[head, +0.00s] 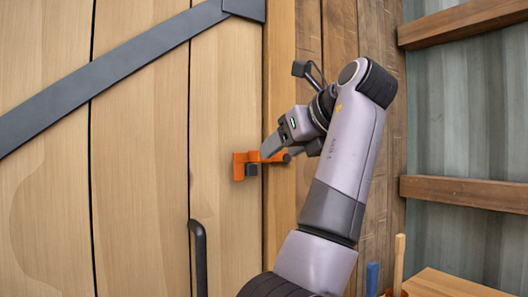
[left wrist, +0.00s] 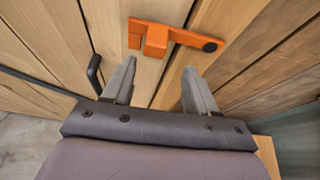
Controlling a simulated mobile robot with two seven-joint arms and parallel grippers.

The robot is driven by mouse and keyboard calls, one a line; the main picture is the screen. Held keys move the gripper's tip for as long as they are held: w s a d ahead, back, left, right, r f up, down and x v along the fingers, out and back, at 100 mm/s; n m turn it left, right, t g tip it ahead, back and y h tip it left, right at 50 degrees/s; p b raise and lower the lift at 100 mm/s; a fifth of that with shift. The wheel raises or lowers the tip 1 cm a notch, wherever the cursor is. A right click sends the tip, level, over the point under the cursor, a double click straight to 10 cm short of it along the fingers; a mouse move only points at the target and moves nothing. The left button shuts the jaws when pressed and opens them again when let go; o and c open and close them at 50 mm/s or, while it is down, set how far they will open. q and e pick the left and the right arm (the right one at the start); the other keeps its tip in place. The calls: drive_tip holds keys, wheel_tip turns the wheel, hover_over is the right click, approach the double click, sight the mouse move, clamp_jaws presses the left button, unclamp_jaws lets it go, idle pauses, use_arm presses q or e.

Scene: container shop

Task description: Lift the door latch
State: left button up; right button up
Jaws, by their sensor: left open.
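The orange door latch (head: 240,165) sits on the wooden door near its right edge, with its bar running right across the door's gap to the frame. In the left wrist view the latch (left wrist: 155,40) lies just beyond my fingertips, and its bar ends in a dark round pivot on the right. My left gripper (head: 270,148) is at the latch in the head view and covers part of the bar. In the left wrist view its fingers (left wrist: 158,72) are apart with nothing between them. Whether they touch the latch I cannot tell. My right gripper is not in view.
A black door handle (head: 200,255) stands below the latch. A dark diagonal brace (head: 110,68) crosses the door. At the lower right are a wooden surface (head: 450,284) and upright blue (head: 372,278) and wooden handles (head: 399,262). Corrugated wall with wooden rails is at right.

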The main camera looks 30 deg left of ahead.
use_arm(q)
drive_tip(key=shift+m, duration=0.3)
drive_tip(key=a, duration=0.2)
drive_tip(key=w+a, duration=0.1)
drive_tip(key=a, duration=0.2)
drive_tip(key=shift+w+a+f, duration=0.3)
drive_tip(key=shift+a+f, duration=0.1)
clamp_jaws()
